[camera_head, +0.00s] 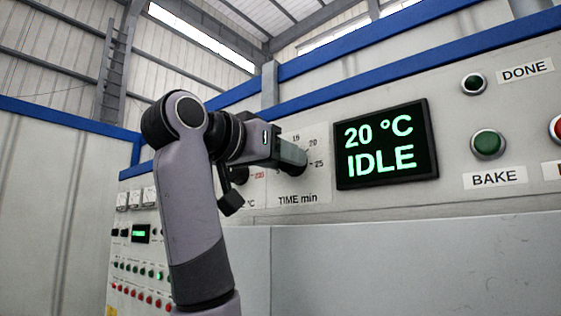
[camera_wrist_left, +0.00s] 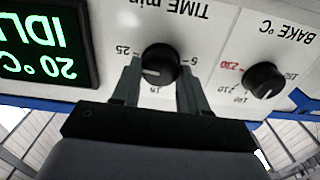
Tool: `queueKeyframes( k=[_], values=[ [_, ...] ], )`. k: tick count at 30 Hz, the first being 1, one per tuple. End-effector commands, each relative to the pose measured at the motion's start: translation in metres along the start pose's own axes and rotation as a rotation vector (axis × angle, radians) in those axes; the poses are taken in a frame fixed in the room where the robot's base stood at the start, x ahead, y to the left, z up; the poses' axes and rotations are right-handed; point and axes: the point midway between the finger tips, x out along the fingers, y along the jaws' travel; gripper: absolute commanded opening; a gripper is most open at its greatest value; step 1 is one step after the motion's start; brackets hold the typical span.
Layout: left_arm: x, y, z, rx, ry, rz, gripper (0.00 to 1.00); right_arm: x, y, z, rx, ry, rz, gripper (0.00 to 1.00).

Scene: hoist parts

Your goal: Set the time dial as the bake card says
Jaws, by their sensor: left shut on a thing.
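No bake card shows, and my right gripper is not in view.
The bake temperature dial (camera_wrist_left: 264,79) sits beside the time dial. The display (camera_head: 386,145) reads 20 °C IDLE. The green BAKE button (camera_head: 488,144) and DONE lamp (camera_head: 474,83) are farther right. A red button (camera_head: 556,128) is cut off at the edge.

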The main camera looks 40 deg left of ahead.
Motion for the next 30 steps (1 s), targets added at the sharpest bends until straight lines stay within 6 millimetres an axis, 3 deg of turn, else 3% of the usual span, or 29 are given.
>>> queueKeyframes(
  k=[9,23,24,26,30],
  values=[
    [-0.0005,-0.0003,-0.0002,0.096,0.001,-0.001,0.13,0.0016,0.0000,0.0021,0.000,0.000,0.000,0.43],
    [-0.0005,0.0003,-0.0007,0.110,0.002,0.000,0.13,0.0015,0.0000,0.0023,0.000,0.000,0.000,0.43],
    [-0.0006,0.0004,-0.0007,0.110,0.002,0.000,0.50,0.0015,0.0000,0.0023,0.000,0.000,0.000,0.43],
    [-0.0006,0.0003,-0.0007,0.110,0.002,0.000,0.69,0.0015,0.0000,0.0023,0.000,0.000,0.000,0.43],
    [-0.0005,0.0003,-0.0006,0.109,0.002,0.000,0.69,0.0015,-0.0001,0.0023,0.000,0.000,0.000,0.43]
  ],
)
